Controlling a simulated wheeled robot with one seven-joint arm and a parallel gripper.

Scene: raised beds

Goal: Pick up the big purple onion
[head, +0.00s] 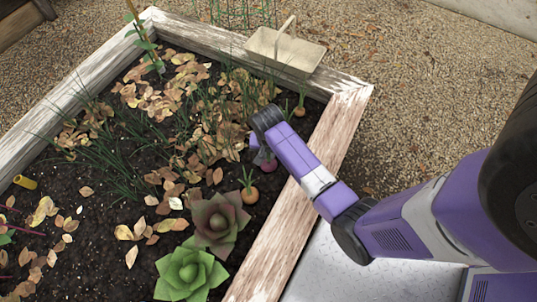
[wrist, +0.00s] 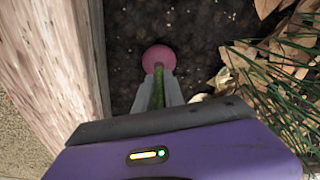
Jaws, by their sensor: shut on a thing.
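The purple onion (wrist: 158,57) shows as a round pink-purple bulb at the top centre of the wrist view, with a green stalk below it. My gripper (wrist: 158,82) is shut on that stalk, with one finger on each side. In the head view the purple onion (head: 268,165) is just below my gripper (head: 261,150), close to the bed's right wooden edge and partly covered by the jaws. I cannot tell whether the bulb touches the soil.
An orange-brown onion (head: 249,194) sits just below it, and another (head: 299,110) above right. A dark rosette plant (head: 216,222) and a green succulent (head: 190,273) grow nearer. Dry leaves cover much soil.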

